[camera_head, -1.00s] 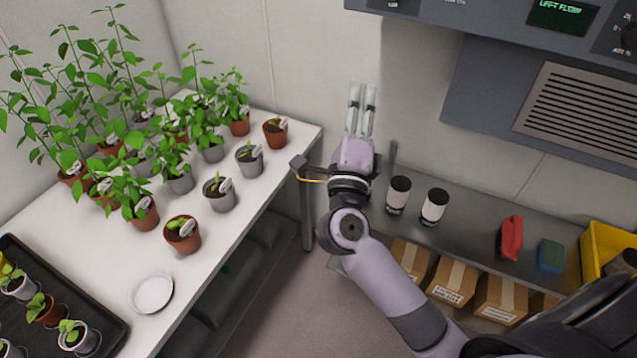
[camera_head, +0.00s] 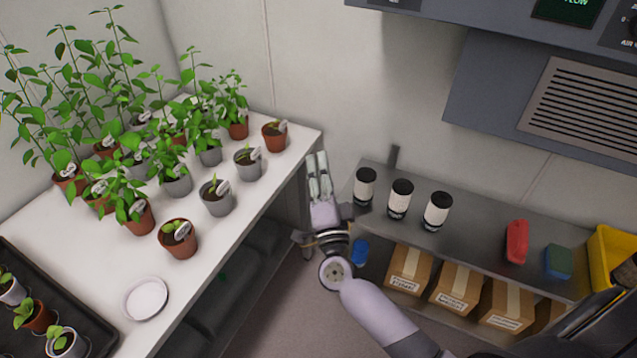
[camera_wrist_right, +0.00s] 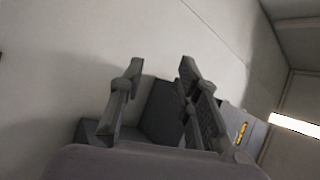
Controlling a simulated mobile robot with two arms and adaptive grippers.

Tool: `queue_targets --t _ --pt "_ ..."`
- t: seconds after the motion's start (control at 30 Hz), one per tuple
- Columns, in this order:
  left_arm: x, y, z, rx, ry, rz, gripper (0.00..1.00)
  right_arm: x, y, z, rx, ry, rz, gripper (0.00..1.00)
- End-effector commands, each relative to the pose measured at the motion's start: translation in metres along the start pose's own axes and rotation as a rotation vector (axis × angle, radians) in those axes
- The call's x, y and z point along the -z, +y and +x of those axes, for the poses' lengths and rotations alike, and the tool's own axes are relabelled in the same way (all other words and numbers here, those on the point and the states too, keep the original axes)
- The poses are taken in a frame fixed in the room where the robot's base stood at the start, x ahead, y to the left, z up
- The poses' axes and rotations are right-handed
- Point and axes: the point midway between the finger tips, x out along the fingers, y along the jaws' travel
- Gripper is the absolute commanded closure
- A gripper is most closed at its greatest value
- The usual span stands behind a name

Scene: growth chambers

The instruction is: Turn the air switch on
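The dark grey unit (camera_head: 470,18) on the wall at the upper right carries a green-lit display (camera_head: 567,10). A dark dial (camera_head: 631,35) with a partly readable "AIR" label sits at the right edge of the head view, cut off by the frame. My right gripper (camera_head: 318,158) is empty, between the plant table and the metal shelf, well left of and below the unit. In the right wrist view its two fingers (camera_wrist_right: 161,68) stand apart, with pale wall and a dark grey box shape behind them. My left gripper is not in view.
A white table (camera_head: 95,215) with several potted plants stands on the left. The metal shelf (camera_head: 465,250) holds black-and-white canisters (camera_head: 400,200), a red object (camera_head: 516,242) and a yellow bin (camera_head: 612,262). Cardboard boxes (camera_head: 455,288) sit below. The wall before the unit is clear.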

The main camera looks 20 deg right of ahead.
Motion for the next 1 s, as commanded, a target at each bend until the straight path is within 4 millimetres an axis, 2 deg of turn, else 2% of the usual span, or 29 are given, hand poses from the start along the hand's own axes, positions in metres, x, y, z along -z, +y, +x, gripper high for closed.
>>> queue_targets --t 0.03,0.2,0.6,0.87,0.97,1.0 --pt "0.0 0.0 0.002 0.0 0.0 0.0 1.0 -0.005 0.008 -0.003 -0.006 -0.014 -0.017 0.7" --pt "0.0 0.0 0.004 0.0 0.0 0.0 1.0 -0.016 0.021 -0.009 -0.014 -0.048 -0.059 0.7" --pt "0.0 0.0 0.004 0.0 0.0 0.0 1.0 -0.02 0.026 -0.011 -0.017 -0.062 -0.075 0.7" --pt "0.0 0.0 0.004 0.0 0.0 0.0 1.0 -0.019 0.025 -0.009 -0.017 -0.058 -0.075 0.52" --pt "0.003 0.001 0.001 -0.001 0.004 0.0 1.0 -0.01 0.016 0.006 -0.015 -0.018 -0.083 0.46" --pt "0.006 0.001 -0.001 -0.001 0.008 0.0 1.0 -0.002 0.009 0.019 -0.014 0.015 -0.091 0.43"
